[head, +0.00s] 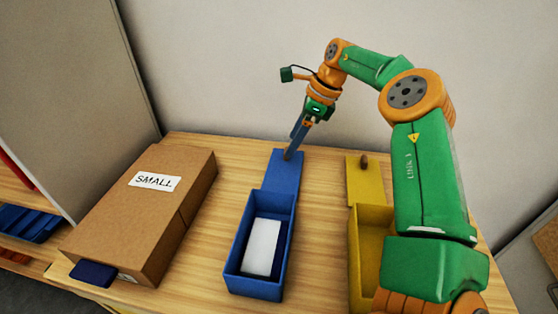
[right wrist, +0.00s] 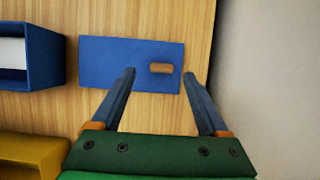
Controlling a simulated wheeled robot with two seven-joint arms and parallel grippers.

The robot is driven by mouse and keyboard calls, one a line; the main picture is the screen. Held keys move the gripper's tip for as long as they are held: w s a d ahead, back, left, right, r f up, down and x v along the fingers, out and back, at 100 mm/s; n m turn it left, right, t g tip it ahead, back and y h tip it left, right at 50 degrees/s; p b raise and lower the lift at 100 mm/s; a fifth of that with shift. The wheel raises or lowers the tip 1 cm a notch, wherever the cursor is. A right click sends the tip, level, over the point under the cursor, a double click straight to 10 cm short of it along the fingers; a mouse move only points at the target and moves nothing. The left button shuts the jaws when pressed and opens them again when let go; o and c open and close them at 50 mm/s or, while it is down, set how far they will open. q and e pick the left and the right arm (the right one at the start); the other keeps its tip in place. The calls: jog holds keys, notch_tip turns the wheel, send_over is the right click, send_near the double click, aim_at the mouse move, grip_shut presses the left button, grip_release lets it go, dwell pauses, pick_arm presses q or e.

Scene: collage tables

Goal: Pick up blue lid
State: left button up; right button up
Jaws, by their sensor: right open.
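The blue lid (head: 287,176) lies flat on the wooden table behind the open blue box. In the right wrist view the blue lid (right wrist: 108,62) has a small brown handle (right wrist: 161,68) near one end. My right gripper (head: 289,156) points down over the far end of the lid and hides the handle in the head view. In the right wrist view my right gripper (right wrist: 159,73) is open, with its fingertips apart on either side of the handle and nothing gripped. My left gripper is not in view.
The blue box (head: 236,250) holds a white block (head: 261,247). A yellow box (head: 363,250) with a yellow lid (head: 366,187) behind it stands to the right. A cardboard box (head: 150,210) labelled SMALL lies at the left. A wall (head: 230,70) rises behind the table.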

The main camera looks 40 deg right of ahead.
aim_at(284, 169)
jog(key=x, duration=0.3)
jog(key=shift+d, duration=0.15)
jog(key=shift+w+f, duration=0.2)
jog(key=shift+w, duration=0.05)
jog(key=shift+s, duration=0.15)
jog(key=c, duration=0.5)
grip_shut()
jog(key=shift+r, duration=0.1)
